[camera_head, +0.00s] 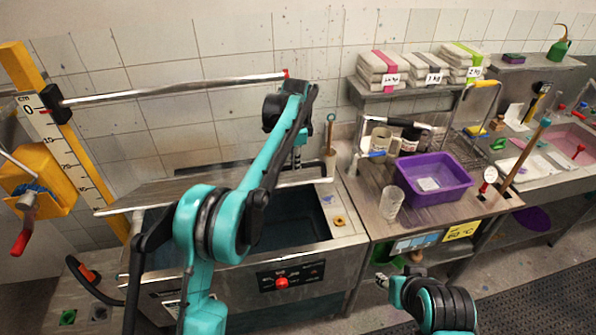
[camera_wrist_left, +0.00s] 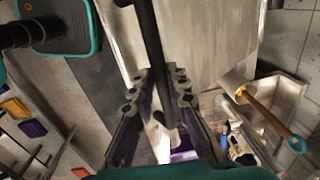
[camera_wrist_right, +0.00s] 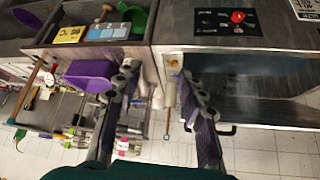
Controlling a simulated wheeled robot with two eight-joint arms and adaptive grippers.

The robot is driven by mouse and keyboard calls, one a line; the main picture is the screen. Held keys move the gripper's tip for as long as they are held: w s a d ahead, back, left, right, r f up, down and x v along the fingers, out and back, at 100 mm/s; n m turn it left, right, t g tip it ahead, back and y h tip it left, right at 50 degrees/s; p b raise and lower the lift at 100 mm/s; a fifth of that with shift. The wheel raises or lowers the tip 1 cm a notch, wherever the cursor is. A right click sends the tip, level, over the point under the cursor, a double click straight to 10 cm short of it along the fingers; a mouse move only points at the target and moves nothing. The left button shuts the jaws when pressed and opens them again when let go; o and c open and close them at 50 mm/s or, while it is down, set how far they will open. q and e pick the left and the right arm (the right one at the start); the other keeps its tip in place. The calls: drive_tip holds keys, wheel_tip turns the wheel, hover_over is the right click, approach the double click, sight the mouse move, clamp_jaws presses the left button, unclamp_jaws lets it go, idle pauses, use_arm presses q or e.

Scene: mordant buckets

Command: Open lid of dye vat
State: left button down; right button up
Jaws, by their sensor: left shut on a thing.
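The dye vat (camera_head: 305,258) is a steel tank at the left centre of the head view, with a red knob on its front. Its grey metal lid (camera_head: 165,187) lies tilted toward the back wall, and the dark inside shows in front of it. My left gripper (camera_head: 297,163) is at the lid's right part. In the left wrist view its fingers (camera_wrist_left: 160,78) are closed around a dark bar (camera_wrist_left: 150,35) in front of the lid (camera_wrist_left: 200,40). My arm hides part of the vat. My right gripper (camera_head: 382,281) is low right of the vat, its fingers (camera_wrist_right: 162,85) apart and empty.
A steel counter right of the vat holds a purple basin (camera_head: 433,183), a clear beaker (camera_head: 391,203) and jars. A yellow measuring post (camera_head: 75,135) stands left of the vat. A long metal bar (camera_head: 170,90) spans the wall above. A dark mat (camera_head: 540,290) covers the floor at right.

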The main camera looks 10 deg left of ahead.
drive_tip(key=shift+r+p, duration=0.6)
drive_tip(key=shift+r, duration=0.35)
